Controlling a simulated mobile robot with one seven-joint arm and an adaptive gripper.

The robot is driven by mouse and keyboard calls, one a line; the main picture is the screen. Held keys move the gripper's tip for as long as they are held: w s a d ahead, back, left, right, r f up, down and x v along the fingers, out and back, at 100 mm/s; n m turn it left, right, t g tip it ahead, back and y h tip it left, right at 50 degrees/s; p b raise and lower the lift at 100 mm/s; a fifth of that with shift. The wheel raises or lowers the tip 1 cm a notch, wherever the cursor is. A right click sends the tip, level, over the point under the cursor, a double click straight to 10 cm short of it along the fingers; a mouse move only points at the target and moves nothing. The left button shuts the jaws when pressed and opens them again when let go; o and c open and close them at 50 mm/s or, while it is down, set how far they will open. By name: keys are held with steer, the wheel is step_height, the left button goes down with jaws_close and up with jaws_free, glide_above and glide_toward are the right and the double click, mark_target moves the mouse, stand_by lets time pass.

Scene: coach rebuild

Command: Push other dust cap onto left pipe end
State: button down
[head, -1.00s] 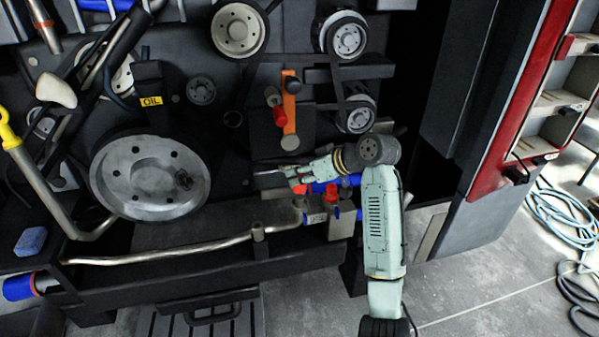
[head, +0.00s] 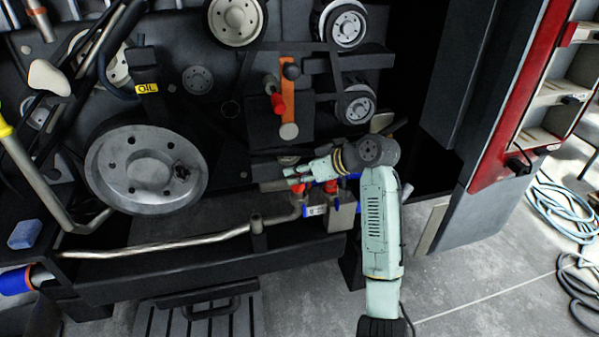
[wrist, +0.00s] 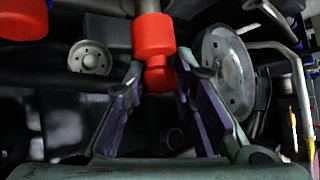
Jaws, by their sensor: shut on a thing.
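My gripper (head: 292,178) is low in front of the engine, just above the pipework. In the wrist view, my gripper (wrist: 160,85) is shut on the narrow end of a red dust cap (wrist: 153,37). The cap's wide end points away from me, with a grey pipe (wrist: 147,5) directly beyond it. In the head view, a red cap (head: 299,198) shows just below the fingertips, over the left pipe (head: 297,212). Whether it is seated there I cannot tell. Another red cap (head: 331,187) stands to its right; a red piece (wrist: 24,18) shows at the wrist view's upper left.
A large grey pulley (head: 147,168) is to the left.

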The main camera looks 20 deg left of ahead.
mark_target(304, 186)
steer(key=shift+d+f, duration=0.1)
steer(key=shift+d, duration=0.05)
steer(key=shift+f, duration=0.1)
stand_by(0.6)
steer(key=shift+f, duration=0.3)
steer(key=shift+f, duration=0.15)
steer(key=shift+f+b, duration=0.4)
steer(key=shift+f, duration=0.1)
steer(key=shift+f, duration=0.1)
stand_by(0.5)
steer(key=shift+f, duration=0.45)
steer(key=shift+s+f+b, duration=0.1)
steer(key=shift+f+b, duration=0.4)
steer(key=shift+f, duration=0.15)
stand_by(0.3)
